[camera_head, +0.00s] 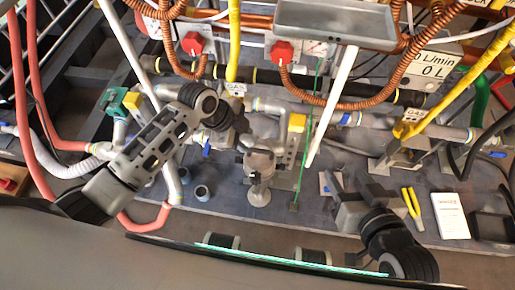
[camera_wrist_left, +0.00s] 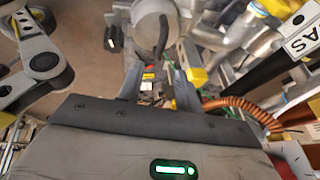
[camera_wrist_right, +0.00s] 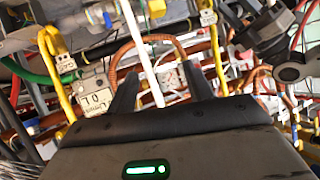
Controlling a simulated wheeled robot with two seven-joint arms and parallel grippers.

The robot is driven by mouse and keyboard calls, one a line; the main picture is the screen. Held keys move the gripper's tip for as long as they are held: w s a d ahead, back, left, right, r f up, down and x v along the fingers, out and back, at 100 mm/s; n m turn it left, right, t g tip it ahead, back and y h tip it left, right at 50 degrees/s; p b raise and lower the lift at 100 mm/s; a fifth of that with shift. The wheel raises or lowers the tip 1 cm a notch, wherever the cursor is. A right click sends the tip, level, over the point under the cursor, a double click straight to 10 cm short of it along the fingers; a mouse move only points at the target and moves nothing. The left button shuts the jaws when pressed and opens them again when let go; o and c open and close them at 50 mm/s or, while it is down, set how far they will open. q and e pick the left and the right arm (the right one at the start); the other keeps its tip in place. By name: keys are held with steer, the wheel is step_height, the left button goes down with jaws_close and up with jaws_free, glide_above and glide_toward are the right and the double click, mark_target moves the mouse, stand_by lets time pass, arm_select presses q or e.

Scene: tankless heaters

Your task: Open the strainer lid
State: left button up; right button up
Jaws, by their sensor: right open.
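A grey metal fitting that looks like the strainer (camera_head: 259,166) stands on the pipework at the centre of the head view, above a round base. Its lid cannot be told apart clearly. My left gripper (camera_head: 238,138) is just to the upper left of it. In the left wrist view my left gripper (camera_wrist_left: 158,82) has its fingers apart with nothing held, below a grey round body (camera_wrist_left: 154,20) that may be the strainer; a dark bar crosses in front of that body. My right gripper (camera_head: 338,184) is open and empty, to the lower right of the strainer.
A white pole (camera_head: 333,105) slants down between the strainer and the right side. Yellow pliers (camera_head: 412,207) and a white box (camera_head: 450,215) lie at the right. Red knobs (camera_head: 282,52), copper hoses and yellow pipes crowd the back.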

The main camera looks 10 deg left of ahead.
mark_target(260, 150)
arm_select(q)
steer(key=b+x, duration=0.2)
steer(key=x, duration=0.6)
steer(key=shift+d+f, duration=0.1)
steer(key=shift+f, duration=0.1)
arm_select(e)
steer(key=shift+g, duration=0.7)
steer(key=f, duration=0.1)
steer(key=a+f, duration=0.1)
steer(key=f, duration=0.3)
steer(key=shift+w+a+f, duration=0.2)
steer(key=shift+w+f, duration=0.05)
steer(key=shift+w, duration=0.1)
arm_select(q)
jaws_close()
arm_select(e)
steer(key=shift+r, duration=0.15)
